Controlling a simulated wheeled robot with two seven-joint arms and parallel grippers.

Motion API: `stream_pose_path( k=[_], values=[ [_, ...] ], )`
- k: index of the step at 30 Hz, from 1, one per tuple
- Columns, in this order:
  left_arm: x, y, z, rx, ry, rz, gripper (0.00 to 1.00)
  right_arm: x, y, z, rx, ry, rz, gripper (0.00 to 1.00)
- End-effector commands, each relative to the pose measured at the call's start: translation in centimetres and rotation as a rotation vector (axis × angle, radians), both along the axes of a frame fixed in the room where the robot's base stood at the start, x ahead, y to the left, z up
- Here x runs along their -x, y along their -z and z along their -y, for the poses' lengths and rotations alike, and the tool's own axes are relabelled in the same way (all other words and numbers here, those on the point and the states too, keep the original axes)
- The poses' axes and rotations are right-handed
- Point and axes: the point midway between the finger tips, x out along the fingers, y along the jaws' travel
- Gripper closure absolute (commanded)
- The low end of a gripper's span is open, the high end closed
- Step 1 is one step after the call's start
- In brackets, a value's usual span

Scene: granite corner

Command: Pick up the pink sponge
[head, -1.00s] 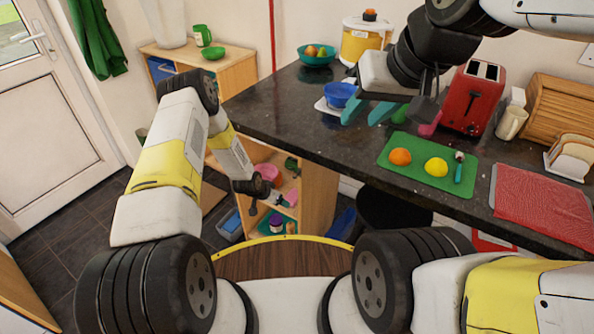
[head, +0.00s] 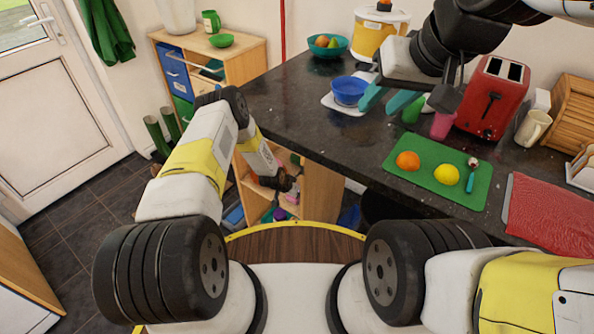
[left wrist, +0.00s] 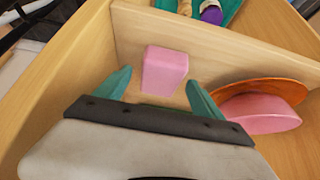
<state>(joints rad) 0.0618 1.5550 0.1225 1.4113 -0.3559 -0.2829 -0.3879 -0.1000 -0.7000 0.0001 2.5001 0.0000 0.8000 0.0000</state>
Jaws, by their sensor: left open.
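The pink sponge (left wrist: 165,70) is a small block on a wooden shelf, in the left wrist view. My left gripper (left wrist: 159,93) is open, its two teal fingers pointing towards the sponge from either side. The sponge lies just ahead between the fingertips, and I cannot tell whether they touch it. In the head view my left arm reaches down to the shelf unit (head: 322,197), where the sponge is hard to make out. My right gripper (head: 387,100) is open and empty above the dark counter.
A pink bowl (left wrist: 262,117) with an orange-brown top sits close to the right finger. A wooden board (left wrist: 220,42) stands behind the sponge. The counter (head: 305,115) overhangs the shelf unit and holds a green board (head: 428,178) with fruit, a red toaster (head: 492,97) and a blue bowl (head: 349,91).

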Motion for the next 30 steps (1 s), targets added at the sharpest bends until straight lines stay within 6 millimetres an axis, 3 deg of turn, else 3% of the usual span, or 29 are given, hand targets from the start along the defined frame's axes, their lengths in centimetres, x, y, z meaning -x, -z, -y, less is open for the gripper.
stream_pose_path(
  k=[9,19,20,21,30],
  values=[
    [-0.28,0.49,0.14,0.0,0.0,0.0,0.22,0.0,0.0,0.0,0.0,0.0,0.0,0.64],
    [-0.28,0.47,0.13,0.0,0.0,0.0,0.85,0.0,0.0,0.0,0.0,0.0,0.0,0.64],
    [-0.28,0.47,0.13,0.0,0.0,0.0,0.86,0.0,0.0,0.0,0.0,0.0,0.0,0.64],
    [-0.28,0.46,0.13,0.0,0.0,0.0,0.92,0.0,0.0,0.0,0.0,0.0,0.0,0.64],
    [-0.34,0.07,0.14,-0.001,0.0,0.002,0.92,0.0,0.0,0.0,0.0,0.0,0.0,0.64]
  ],
)
